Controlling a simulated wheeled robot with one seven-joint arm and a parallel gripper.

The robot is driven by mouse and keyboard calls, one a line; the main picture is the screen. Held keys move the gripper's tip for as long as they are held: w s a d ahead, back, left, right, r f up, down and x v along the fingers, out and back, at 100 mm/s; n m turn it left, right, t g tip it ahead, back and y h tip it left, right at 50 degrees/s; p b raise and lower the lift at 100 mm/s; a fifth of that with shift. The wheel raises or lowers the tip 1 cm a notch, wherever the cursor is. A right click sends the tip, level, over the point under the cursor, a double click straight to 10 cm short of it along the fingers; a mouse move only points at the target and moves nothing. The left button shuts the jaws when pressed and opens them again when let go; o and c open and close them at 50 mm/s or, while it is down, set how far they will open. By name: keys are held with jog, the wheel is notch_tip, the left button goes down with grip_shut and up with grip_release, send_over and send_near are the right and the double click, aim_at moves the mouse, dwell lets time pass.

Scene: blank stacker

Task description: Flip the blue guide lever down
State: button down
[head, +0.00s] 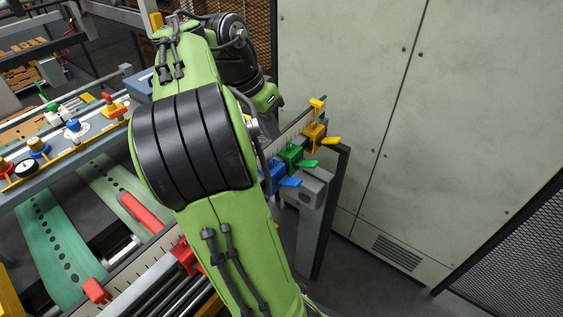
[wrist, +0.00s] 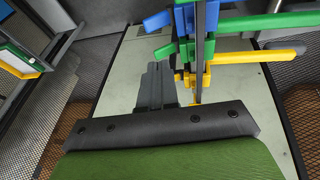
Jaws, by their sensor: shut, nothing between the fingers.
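The blue guide lever (head: 290,182) sticks out to the right from a blue block (head: 272,174) on the rail, nearest of the three coloured levers in the head view. In the head view my green arm hides most of the gripper.
A green lever (head: 307,164) and a yellow lever (head: 331,141) sit beyond the blue one on the same rail. A large pale cabinet (head: 345,110) stands behind. A mesh panel (head: 515,250) is at the right. Bare floor lies between.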

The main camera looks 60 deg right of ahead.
jog(key=b, duration=0.6)
send_near(296, 179)
jog(key=x, duration=0.5)
jog(key=shift+w+d+f, duration=0.2)
jog(key=shift+d+f, duration=0.05)
jog(key=shift+s+a+f, duration=0.1)
jog(key=shift+s+f, duration=0.15)
jog(key=shift+f+b, duration=0.1)
jog(key=shift+b, duration=0.2)
